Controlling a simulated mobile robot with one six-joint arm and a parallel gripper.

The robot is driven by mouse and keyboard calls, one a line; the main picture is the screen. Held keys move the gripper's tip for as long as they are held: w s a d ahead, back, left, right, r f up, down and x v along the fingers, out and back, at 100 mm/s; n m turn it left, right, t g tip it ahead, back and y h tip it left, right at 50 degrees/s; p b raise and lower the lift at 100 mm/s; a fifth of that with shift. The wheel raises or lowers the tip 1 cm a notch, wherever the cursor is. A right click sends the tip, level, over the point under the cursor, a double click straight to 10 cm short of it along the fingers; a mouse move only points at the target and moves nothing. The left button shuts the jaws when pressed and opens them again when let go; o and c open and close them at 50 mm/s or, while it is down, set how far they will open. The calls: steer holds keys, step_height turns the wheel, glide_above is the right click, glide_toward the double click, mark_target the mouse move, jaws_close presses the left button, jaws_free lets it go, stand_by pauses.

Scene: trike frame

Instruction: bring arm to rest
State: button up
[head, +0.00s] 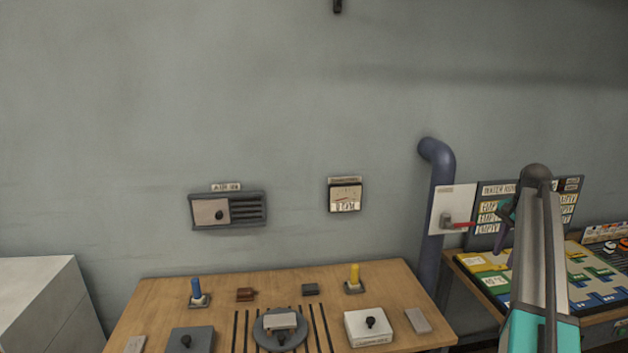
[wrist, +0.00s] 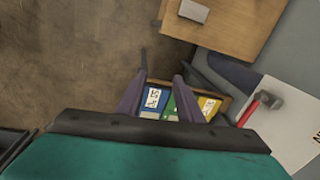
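My gripper (wrist: 161,82) shows in the wrist view with its two purple fingers apart and nothing between them. A part of the gripper also shows in the head view (head: 502,228), at the right, in front of the wall and above the board table; my arm hides the rest. My arm (head: 538,270) rises at the right of the head view and bends over at its top. In the wrist view the coloured board (wrist: 153,99) lies below and beyond the open fingers.
A wooden table (head: 160,310) with pegs, blocks and a round plate stands left of my arm. The coloured board (head: 485,263) lies on the right table. Bare floor (wrist: 70,60) shows in the wrist view.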

steer(key=s+a+f+n+g+b, duration=0.1)
steer(key=s+a+f+n, duration=0.15)
steer(key=a+f, duration=0.9)
steer(key=s+a+f+n+g+y+b, duration=0.1)
steer(key=s+a+f+n+b, duration=0.35)
steer(key=f, duration=1.25)
steer(key=s+a+f+g+p, duration=0.1)
steer(key=s+a+f, duration=0.1)
steer(key=a+f, duration=1)
steer(key=s+a+f+n+g+b, duration=0.1)
steer(key=s+a+f+n, duration=0.1)
steer(key=s+a+f, duration=0.5)
steer(key=s+a+f+n+g+b, duration=0.1)
steer(key=s+a+f+n, duration=0.15)
steer(key=s+f, duration=0.7)
steer(key=s+a+f+n, duration=0.1)
steer(key=s+a+f, duration=0.1)
steer(key=s, duration=0.4)
steer(key=s+a+f+n+g+b, duration=0.1)
steer(key=s+a+f+n, duration=0.1)
steer(key=s+f, duration=0.3)
steer(key=s+a+f+n+g+h+b, duration=0.1)
steer(key=s+a+f, duration=0.1)
steer(key=s+f, duration=0.2)
steer(key=s, duration=0.3)
steer(key=shift+a, duration=0.25)
steer(key=shift+a+r, duration=0.1)
steer(key=shift+a, duration=0.05)
